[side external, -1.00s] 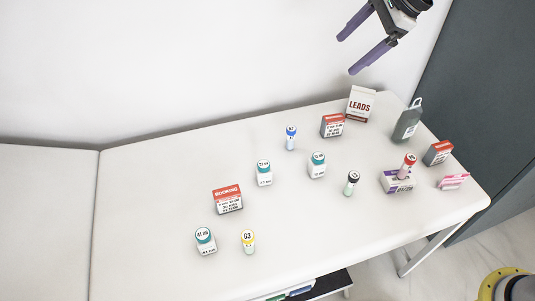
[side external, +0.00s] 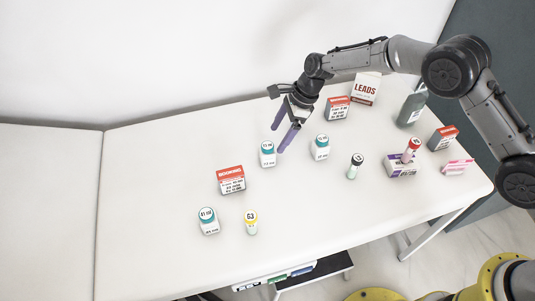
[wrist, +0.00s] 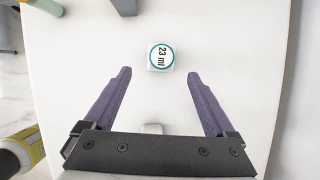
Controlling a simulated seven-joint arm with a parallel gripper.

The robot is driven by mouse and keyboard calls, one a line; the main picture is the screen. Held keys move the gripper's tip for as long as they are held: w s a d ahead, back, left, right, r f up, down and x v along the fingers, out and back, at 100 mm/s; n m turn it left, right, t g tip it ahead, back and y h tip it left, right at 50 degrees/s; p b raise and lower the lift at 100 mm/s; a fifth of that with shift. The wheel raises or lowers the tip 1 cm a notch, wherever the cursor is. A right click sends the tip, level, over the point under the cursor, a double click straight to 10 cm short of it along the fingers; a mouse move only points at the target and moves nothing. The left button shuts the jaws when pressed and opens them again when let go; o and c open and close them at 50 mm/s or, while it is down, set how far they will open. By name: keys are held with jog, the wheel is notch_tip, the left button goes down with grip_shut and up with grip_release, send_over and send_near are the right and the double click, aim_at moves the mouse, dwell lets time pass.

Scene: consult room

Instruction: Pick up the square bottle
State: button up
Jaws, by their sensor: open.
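Three white square bottles with teal round caps stand upright on the white table: one (side external: 267,154) near the middle, one (side external: 321,147) to its right, and one (side external: 208,222) at the front left. My gripper (side external: 279,139) is open and empty above the table, pointing down beside the middle bottle, with its purple fingers apart. In the wrist view, a square bottle (wrist: 161,57) marked "23 ml" lies ahead of the gap between my fingertips (wrist: 159,76), untouched. A pale thing is partly hidden behind my gripper there.
A red-topped box (side external: 231,180) and a yellow-capped vial (side external: 251,222) stand left. A dark-capped vial (side external: 355,166), a purple-white box (side external: 401,166) with a red-capped vial (side external: 411,150), and a grey bottle (side external: 411,109) stand right. The table's left section (side external: 45,210) is clear.

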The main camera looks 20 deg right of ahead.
aim_at(267, 154)
jog(key=x, duration=0.9)
jog(key=shift+w+f, duration=0.1)
jog(key=shift+f, duration=0.2)
jog(key=c, duration=1.4)
jog(key=shift+r, duration=0.1)
